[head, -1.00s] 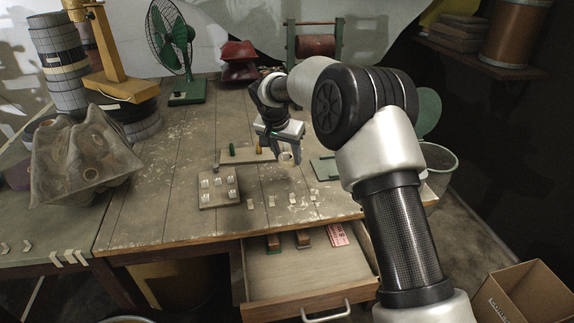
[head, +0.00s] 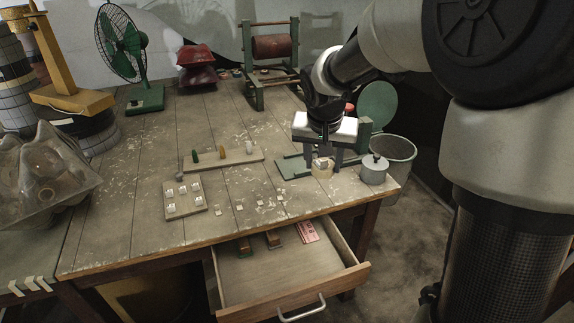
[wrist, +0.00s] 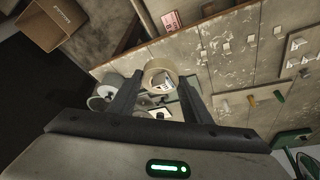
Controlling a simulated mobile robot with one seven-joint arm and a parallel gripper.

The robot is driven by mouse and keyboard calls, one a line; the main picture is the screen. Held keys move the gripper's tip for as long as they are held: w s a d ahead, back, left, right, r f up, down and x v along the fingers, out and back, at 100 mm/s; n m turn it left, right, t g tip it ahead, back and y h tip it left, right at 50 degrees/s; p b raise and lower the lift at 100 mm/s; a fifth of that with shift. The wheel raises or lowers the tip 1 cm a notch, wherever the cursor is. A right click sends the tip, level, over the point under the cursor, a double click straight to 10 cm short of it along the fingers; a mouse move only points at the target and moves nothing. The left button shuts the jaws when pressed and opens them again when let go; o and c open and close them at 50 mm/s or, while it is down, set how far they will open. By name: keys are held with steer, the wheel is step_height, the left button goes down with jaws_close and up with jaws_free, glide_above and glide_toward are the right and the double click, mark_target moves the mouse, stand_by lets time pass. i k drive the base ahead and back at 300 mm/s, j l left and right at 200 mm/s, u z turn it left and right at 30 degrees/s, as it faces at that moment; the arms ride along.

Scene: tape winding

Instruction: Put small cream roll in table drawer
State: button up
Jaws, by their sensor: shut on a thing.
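The small cream roll (head: 321,171) is held between the fingertips of my gripper (head: 322,160), above the right part of the worktable. In the wrist view the roll (wrist: 160,67) shows as a pale ring between the two dark fingers of my gripper (wrist: 160,82). The table drawer (head: 280,283) is pulled open below the table's front edge, lower left of my gripper in the head view. Two brown-and-green blocks and a pink ticket (head: 307,231) lie at its back. Part of the drawer also shows at the top of the wrist view.
A bin (head: 396,150) stands beyond the table's right edge. A peg strip and a small board (head: 185,199) lie to the left. The drawer's front half is bare.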

mark_target(271, 277)
steer(key=k+l+u, duration=0.1)
steer(key=l+u, duration=0.3)
steer(key=k+l+u, duration=0.15)
steer(key=u, duration=0.2)
steer(key=k+l+u, duration=0.2)
steer(key=u, duration=0.2)
steer(key=l, duration=0.1)
